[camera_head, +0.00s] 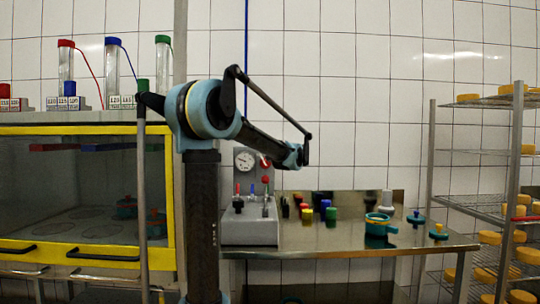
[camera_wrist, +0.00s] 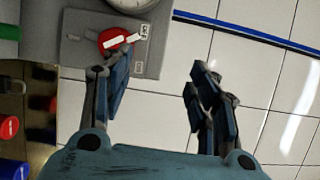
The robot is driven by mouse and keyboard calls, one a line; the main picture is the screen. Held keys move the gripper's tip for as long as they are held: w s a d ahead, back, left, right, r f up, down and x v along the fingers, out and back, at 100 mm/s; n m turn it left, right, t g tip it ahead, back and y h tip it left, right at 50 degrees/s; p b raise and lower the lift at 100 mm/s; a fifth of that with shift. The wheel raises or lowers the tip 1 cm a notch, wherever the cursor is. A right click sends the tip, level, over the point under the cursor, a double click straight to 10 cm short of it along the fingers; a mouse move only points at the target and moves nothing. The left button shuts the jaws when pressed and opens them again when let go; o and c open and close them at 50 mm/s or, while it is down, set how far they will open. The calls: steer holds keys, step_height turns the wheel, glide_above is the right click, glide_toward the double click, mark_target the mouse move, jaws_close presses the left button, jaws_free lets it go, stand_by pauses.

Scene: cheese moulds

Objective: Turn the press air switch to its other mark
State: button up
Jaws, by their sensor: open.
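The press air switch is a red round knob with a white bar (camera_wrist: 118,40), mounted on a grey panel (camera_wrist: 160,45). In the wrist view its white bar points toward a small pale mark at the panel's right side; another small mark sits lower on the panel. In the head view the red knob (camera_head: 265,161) shows beside the gauge, partly behind my arm. My gripper (camera_wrist: 160,75) is open and empty. In the wrist view its left finger is just below the knob, and its right finger is over the tiled wall. I cannot tell whether it touches the knob.
A round gauge (camera_head: 244,160) is next to the switch. Below stands a grey box (camera_head: 250,232) with several small levers. Coloured cylinders and a teal pot (camera_head: 380,222) stand on the steel table (camera_head: 430,244). A yellow-framed cabinet (camera_head: 80,262) is left; a rack (camera_head: 432,200) stands right.

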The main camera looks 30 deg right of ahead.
steer(key=s+a, duration=0.2)
steer(key=s, duration=1.1)
steer(key=shift+s+r, duration=0.15)
steer(key=shift+s, duration=0.05)
stand_by(1.1)
stand_by(0.3)
steer(key=n+g+h, duration=0.4)
steer(key=n+g, duration=0.2)
steer(key=n, duration=0.8)
glide_toward(265, 163)
steer(key=x, duration=0.9)
steer(key=shift+d, duration=0.1)
steer(key=c, duration=1.1)
